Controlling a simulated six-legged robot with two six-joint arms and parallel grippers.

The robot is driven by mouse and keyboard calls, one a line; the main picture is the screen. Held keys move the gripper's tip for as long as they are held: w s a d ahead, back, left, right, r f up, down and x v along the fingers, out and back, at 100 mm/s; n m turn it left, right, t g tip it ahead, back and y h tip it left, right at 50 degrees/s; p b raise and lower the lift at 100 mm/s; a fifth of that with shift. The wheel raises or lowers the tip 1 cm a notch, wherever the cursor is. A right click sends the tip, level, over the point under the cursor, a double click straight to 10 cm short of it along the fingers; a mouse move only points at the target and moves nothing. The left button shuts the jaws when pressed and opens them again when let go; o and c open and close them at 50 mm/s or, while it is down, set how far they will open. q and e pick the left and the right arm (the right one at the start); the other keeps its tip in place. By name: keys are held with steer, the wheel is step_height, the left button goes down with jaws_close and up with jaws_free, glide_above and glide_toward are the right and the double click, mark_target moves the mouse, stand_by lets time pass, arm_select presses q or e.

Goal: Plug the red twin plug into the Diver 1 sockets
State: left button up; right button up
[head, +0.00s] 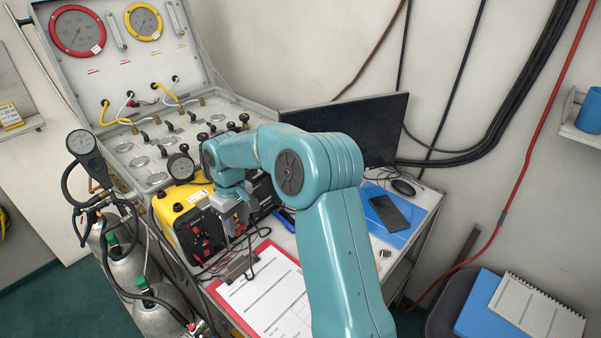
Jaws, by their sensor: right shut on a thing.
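My right gripper (236,211) is shut at the black front of a yellow case (183,212). What it holds is small and mostly hidden by the jaws; I take it to be the red twin plug, but its prongs do not show. Small red parts (203,242) show on the case's black front, left of the gripper. Their labels are too small to read, so I cannot tell which are the Diver 1 sockets, or whether the held plug touches any socket. Thin dark and red leads (213,268) hang below the front. My left gripper is not in view.
A clipboard (272,300) lies before the case. A blue folder with a phone (386,211) and a monitor (350,122) are to the right. The gauge panel (105,65) stands behind at left. Gas cylinders (125,265) and hoses stand close on the left.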

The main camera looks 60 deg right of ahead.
steer(key=s+d+r+m+p, duration=0.1)
steer(key=s+d+r, duration=0.2)
steer(key=s+d, duration=0.4)
steer(key=s+d+r+p, duration=0.1)
steer(key=s+d+r, duration=0.2)
steer(key=s+d, duration=0.35)
steer(key=w+a+f+b, duration=0.2)
steer(key=w+a, duration=0.2)
steer(key=w+a+f+b, duration=0.2)
steer(key=w+a+f, duration=0.1)
steer(key=w+a, duration=0.1)
steer(key=w+a+f+b, duration=0.2)
steer(key=w+a+b, duration=0.1)
steer(key=w+a, duration=0.1)
steer(key=shift+w+a+f, duration=0.15)
steer(key=shift+w+a, duration=0.1)
steer(key=shift+a, duration=0.5)
steer(key=w+a+f+p, duration=0.2)
steer(key=w+a, duration=0.1)
steer(key=w, duration=0.5)
steer(key=shift+w+a+p, duration=0.2)
steer(key=shift+w+p, duration=0.05)
steer(key=shift+p, duration=0.05)
